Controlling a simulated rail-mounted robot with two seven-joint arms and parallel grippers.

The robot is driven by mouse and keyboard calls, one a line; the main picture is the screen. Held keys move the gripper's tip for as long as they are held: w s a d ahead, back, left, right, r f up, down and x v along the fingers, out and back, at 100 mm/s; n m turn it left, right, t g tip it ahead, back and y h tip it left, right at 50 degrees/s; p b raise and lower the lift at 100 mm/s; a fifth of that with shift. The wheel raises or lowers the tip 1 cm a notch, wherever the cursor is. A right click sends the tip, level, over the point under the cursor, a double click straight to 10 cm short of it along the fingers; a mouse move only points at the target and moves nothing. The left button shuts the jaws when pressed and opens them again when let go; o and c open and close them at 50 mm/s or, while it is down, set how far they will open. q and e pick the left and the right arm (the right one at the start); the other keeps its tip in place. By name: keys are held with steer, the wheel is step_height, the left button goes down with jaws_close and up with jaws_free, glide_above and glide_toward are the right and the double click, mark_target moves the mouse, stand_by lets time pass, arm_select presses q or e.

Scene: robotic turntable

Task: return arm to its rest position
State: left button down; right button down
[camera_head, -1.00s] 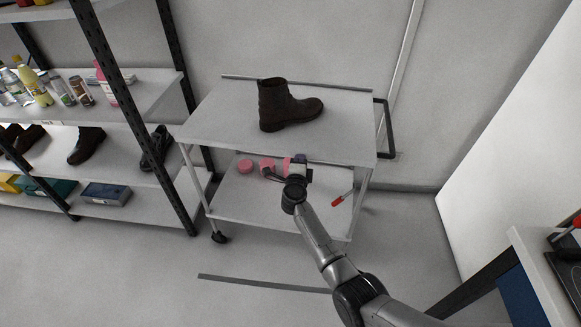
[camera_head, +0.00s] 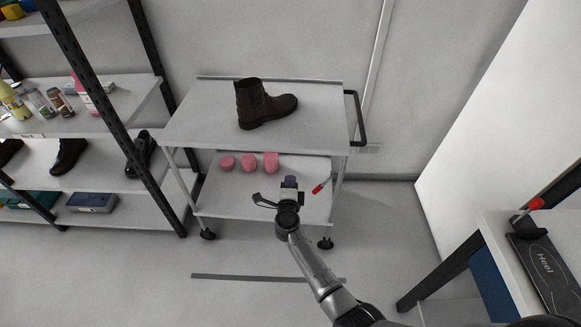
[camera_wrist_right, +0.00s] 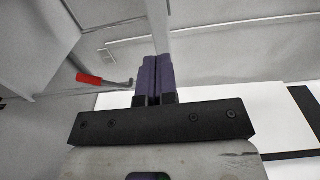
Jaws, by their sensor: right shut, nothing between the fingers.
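My right gripper (camera_head: 290,181) is in front of the trolley's lower shelf (camera_head: 235,200) in the head view. Its purple fingers also show in the right wrist view (camera_wrist_right: 154,76), pressed together with nothing between them. My right arm reaches up from the bottom right of the head view. My left gripper is in neither current view.
A trolley holds a brown boot (camera_head: 262,104) on its top shelf (camera_head: 190,125). Several pink objects (camera_head: 249,162) and a red-handled tool (camera_head: 321,186) lie below. A shelf rack (camera_head: 110,85) stands left, a table (camera_head: 500,250) at right.

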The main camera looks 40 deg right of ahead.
steer(key=v, duration=0.3)
steer(key=shift+s+a+p, duration=0.25)
steer(key=shift+p, duration=0.1)
